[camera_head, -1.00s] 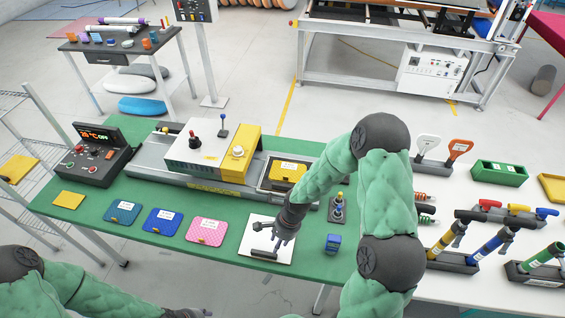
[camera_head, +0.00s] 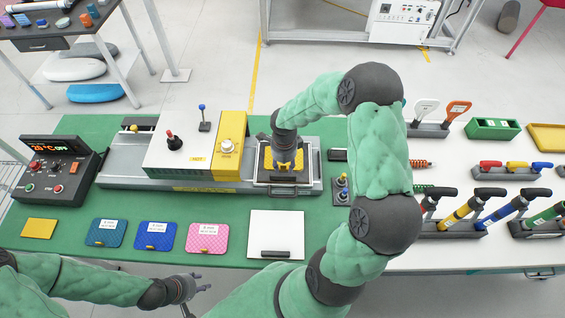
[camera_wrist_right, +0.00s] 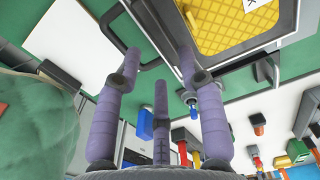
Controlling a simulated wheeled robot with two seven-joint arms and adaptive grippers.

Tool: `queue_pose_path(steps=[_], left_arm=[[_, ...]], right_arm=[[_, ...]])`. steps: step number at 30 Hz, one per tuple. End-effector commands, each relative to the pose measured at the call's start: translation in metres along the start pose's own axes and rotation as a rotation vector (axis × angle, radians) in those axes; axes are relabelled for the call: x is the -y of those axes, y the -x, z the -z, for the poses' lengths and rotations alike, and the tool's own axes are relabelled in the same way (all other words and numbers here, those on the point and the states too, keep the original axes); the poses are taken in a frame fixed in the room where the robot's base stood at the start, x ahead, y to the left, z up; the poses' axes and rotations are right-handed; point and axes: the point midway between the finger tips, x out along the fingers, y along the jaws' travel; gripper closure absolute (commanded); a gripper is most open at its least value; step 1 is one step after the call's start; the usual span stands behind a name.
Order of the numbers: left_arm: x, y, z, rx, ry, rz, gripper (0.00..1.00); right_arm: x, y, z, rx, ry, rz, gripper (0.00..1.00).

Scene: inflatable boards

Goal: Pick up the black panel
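I see no plain black panel that I can tell for sure. A yellow quilted panel (camera_wrist_right: 222,25) with a white label lies in the metal-framed tray (camera_head: 262,183) at the right end of the machine. A dark handle (camera_wrist_right: 122,38) shows beside it in the wrist view. My right gripper (camera_head: 285,166) is over the tray and partly covers the yellow panel. Its fingers are spread and empty in the wrist view (camera_wrist_right: 155,50). A white square plate (camera_head: 277,225) with a black bar handle lies in front of the tray. My left gripper (camera_head: 192,286) is open and empty at the table's front edge.
Yellow (camera_head: 39,228), teal (camera_head: 105,233), blue (camera_head: 157,236) and pink (camera_head: 207,238) panels lie along the front of the green table (camera_head: 235,205). A control box (camera_head: 58,170) stands at left. Tool stands fill the white table (camera_head: 450,150) at right.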

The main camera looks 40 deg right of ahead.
Motion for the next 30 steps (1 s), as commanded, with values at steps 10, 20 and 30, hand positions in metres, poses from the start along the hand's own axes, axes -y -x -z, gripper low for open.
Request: queue_pose_path(steps=[10, 20, 30], left_arm=[[-0.001, 0.002, 0.001, -0.001, 0.0, 0.0, 0.6], [-0.001, 0.002, 0.001, -0.001, 0.0, 0.0, 0.6], [-0.001, 0.002, 0.001, -0.001, 0.0, 0.0, 0.6]], right_arm=[[-0.003, -0.031, -0.002, 0.0, 0.001, -0.004, 0.6], [-0.003, -0.061, -0.003, 0.002, 0.001, 0.0, 0.6], [-0.003, -0.061, -0.003, 0.002, 0.002, 0.0, 1.0]])
